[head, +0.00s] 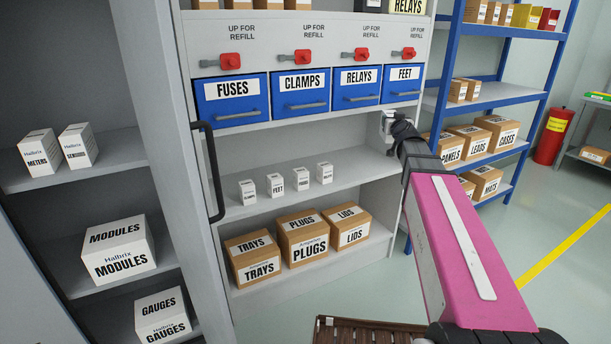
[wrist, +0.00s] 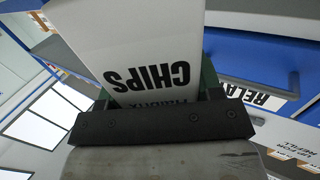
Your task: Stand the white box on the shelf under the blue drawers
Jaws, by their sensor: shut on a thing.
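A white box with CHIPS printed on it (wrist: 135,45) fills the upper middle of the wrist view, its lettering upside down there. My gripper (wrist: 155,88) is shut on it, a finger on either side. In the head view my gripper (head: 388,124) is small, at the far end of my arm, in front of the cabinet's right side, just below the FEET drawer. I cannot clearly make out the box there. The shelf (head: 358,172) under the blue drawers (head: 305,105) holds several small white boxes (head: 275,184) in a row; its right part is bare.
Brown cartons (head: 303,239) stand on the shelf below. A blue rack (head: 480,100) stands at the right, beyond my arm. A brown slatted thing (head: 365,333) is at the bottom.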

